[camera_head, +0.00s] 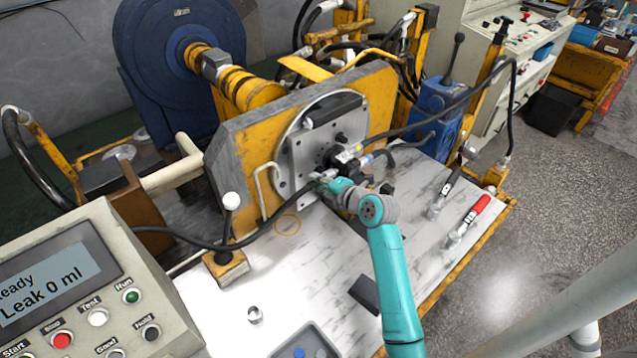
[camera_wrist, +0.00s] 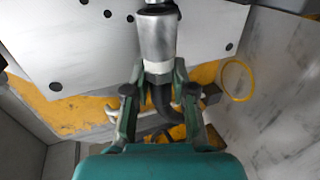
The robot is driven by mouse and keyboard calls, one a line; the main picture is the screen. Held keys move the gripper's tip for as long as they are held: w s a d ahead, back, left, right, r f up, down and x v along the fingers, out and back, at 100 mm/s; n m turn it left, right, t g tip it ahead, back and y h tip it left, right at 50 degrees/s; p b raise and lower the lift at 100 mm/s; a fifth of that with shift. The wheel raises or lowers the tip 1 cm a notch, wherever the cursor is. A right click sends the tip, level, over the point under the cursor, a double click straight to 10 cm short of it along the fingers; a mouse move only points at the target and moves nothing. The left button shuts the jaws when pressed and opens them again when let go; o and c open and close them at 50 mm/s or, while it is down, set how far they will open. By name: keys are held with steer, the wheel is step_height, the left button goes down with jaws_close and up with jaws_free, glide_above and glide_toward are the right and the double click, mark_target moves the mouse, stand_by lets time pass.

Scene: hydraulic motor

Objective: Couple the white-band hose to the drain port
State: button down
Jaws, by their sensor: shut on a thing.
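The white-band hose shows in the wrist view as a metal end fitting (camera_wrist: 157,35) with a pale band (camera_wrist: 158,66) and black hose (camera_wrist: 163,98) below. My gripper (camera_wrist: 155,82) is shut around it just below the band. In the head view my gripper (camera_head: 328,182) is at the front of the motor (camera_head: 340,155), and a black hose (camera_head: 283,212) runs from it to the lower left.
A blue-banded hose end (camera_head: 367,159) is close right of my gripper at the motor. A white-knobbed lever (camera_head: 231,203) stands left. A red-handled tool (camera_head: 480,208), a dark block (camera_head: 365,293) and a small metal cup (camera_head: 254,314) are on the marbled bench (camera_head: 425,255).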

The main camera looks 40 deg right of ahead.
steer(key=shift+d, duration=0.7)
steer(key=c, duration=0.9)
jaws_free()
steer(key=shift+v, duration=3.55)
steer(key=v, duration=1.2)
